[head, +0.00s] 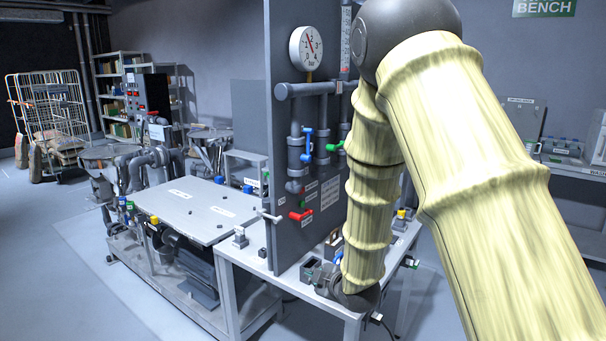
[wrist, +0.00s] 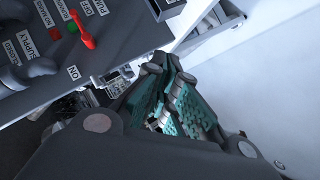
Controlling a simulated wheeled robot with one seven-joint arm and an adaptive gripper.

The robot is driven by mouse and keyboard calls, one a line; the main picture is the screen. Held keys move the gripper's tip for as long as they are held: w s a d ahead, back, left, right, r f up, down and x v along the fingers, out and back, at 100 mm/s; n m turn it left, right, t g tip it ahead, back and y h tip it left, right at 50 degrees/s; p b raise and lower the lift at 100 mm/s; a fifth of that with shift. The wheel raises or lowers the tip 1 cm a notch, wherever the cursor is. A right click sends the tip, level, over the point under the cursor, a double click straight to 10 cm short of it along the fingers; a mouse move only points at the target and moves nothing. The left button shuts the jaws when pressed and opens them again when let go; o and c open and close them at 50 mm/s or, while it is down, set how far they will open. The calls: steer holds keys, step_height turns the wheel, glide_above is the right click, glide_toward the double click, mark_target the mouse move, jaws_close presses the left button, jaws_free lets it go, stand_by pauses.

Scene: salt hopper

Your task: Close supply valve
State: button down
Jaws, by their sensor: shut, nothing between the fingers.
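In the wrist view, a label reading SUPPLY (wrist: 27,44) sits on the panel beside a grey pipe fitting (wrist: 38,70). Which handle belongs to the supply valve I cannot tell, as no valve handle shows beside that label. My gripper (wrist: 168,72) is shut and empty, its teal-padded fingers together, below and right of the panel's edge. In the head view my arm hides part of the panel, and my fingers are not clearly visible.
A red lever (head: 300,215), also in the wrist view (wrist: 82,31), sits low on the panel by PUMP, OFF and ON labels. A round gauge (head: 306,48) is above. A white bench (head: 270,268) and small fittings lie below the panel.

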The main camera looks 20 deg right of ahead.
steer(key=w+r+n+t+y, duration=0.1)
steer(key=w+r+n+t, duration=0.1)
steer(key=r, duration=1.4)
steer(key=w+r+n+t+y+p, duration=0.1)
steer(key=w+r+n+t, duration=0.2)
steer(key=r, duration=1.3)
steer(key=w+n, duration=0.1)
steer(key=n, duration=0.1)
steer(key=shift+d+r+n+p, duration=0.15)
steer(key=shift+r+n+p, duration=0.15)
steer(key=shift+n, duration=0.1)
steer(key=p, duration=0.4)
glide_toward(297, 142)
steer(key=w+a, duration=0.5)
steer(key=d, duration=0.1)
steer(key=w+d+p, duration=0.1)
steer(key=shift+d, duration=0.25)
steer(key=shift+w+d+f+p, duration=0.15)
steer(key=shift+w+d+p, duration=0.2)
steer(key=shift+d, duration=0.2)
